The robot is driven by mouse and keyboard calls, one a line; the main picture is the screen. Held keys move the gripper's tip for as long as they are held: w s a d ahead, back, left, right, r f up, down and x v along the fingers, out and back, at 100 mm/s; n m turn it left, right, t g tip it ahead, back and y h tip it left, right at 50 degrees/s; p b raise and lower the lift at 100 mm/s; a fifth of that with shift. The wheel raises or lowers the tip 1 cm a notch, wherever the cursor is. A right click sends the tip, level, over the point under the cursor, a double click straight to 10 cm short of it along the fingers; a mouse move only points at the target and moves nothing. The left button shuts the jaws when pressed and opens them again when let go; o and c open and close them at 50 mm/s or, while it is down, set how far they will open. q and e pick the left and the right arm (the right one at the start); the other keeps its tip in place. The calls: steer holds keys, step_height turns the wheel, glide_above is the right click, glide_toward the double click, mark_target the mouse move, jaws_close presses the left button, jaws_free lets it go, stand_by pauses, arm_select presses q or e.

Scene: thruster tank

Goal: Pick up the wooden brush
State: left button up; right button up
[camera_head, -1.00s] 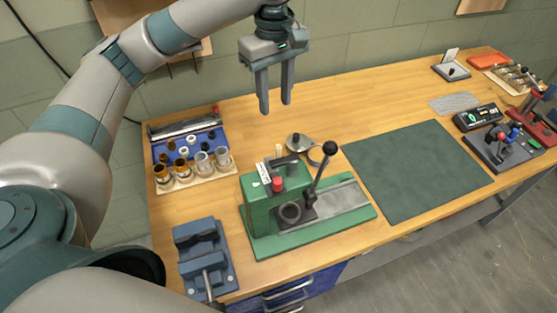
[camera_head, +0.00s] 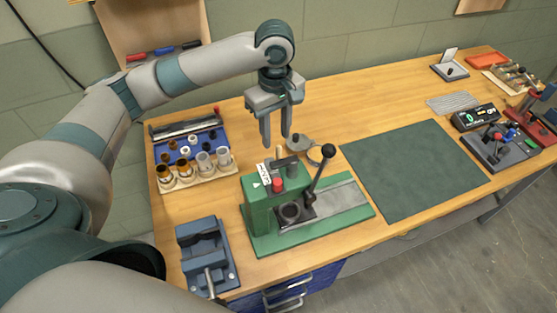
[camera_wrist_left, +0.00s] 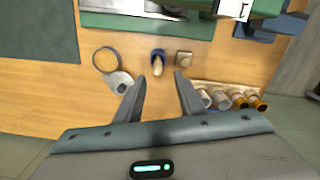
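In the left wrist view, a small upright piece with a pale wooden part and a dark blue end (camera_wrist_left: 158,58) stands on the bench; it looks like the wooden brush. It lies just past the fingertips, roughly in line with the gap between them. My left gripper (camera_head: 276,140) is open and empty, pointing down above the bench behind the green press; it also shows in the left wrist view (camera_wrist_left: 160,76). In the head view the brush is not clearly seen, being behind the press and the fingers. My right gripper is not in view.
The green press (camera_head: 263,214) with its upright lever stands in front of the gripper. A round metal piece with a ring (camera_head: 299,144) and a small brown block (camera_wrist_left: 183,59) are beside the brush. Several cups (camera_head: 204,163) stand at left, a blue vise (camera_head: 205,250) in front. The green mat (camera_head: 415,170) is bare.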

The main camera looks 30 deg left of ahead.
mark_target(278, 146)
arm_select(q)
steer(key=shift+d+f+p, duration=0.15)
steer(key=shift+f+p, duration=0.35)
steer(key=shift+f, duration=0.1)
step_height(278, 146, down, 3)
steer(key=shift+w+d+f+p, duration=0.1)
steer(key=shift+d+p, duration=0.05)
steer(key=shift+p, duration=0.45)
steer(key=shift+f, duration=0.4)
jaws_close()
